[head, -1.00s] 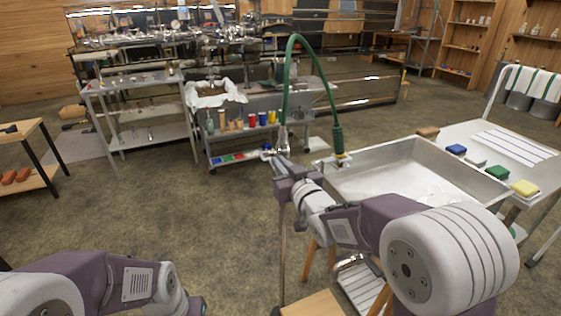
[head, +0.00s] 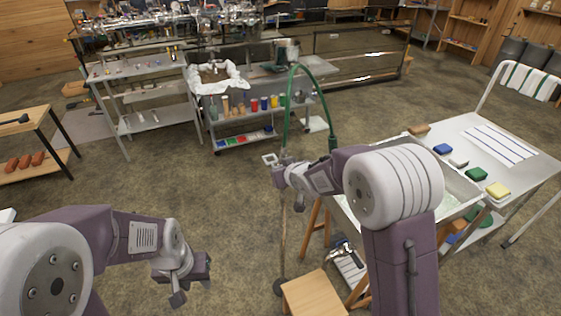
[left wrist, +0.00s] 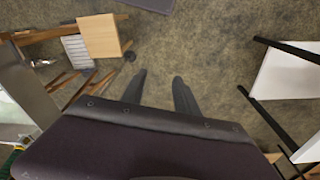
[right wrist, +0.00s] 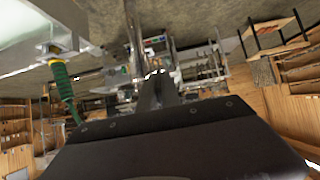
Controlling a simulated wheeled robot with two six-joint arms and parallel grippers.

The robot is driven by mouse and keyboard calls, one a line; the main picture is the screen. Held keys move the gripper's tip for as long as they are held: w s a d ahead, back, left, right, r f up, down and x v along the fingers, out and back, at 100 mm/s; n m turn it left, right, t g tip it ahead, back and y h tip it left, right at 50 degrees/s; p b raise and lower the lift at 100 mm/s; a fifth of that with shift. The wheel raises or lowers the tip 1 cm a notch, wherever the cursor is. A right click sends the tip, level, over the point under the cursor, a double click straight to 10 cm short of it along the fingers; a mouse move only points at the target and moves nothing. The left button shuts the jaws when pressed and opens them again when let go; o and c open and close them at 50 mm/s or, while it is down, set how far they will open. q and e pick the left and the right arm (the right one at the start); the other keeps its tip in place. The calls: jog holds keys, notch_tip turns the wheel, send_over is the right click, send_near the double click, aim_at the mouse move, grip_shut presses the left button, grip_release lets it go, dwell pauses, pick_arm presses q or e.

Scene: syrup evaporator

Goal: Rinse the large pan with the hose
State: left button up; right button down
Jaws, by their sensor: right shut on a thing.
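The large pan (head: 455,190) is a shallow metal tray at the right, partly hidden behind my right arm. It also shows at the left of the right wrist view (right wrist: 35,40). The green hose (head: 291,105) arches from the standpipe (head: 282,235) toward the pan. Its green end with a yellow tip (right wrist: 66,88) hangs near the pan rim in the right wrist view. My right gripper (head: 279,170) is shut at the top of the standpipe on a small metal part, apparently its valve handle. My left gripper (left wrist: 159,77) is open and empty above the floor.
A wooden stool (head: 314,293) stands near the standpipe. A metal side table (head: 510,155) with coloured sponges adjoins the pan. A cart (head: 235,140) with bottles stands at the back, and a table (head: 35,150) at the left. The middle floor is clear.

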pick_arm(q)
jog(key=shift+r, duration=0.3)
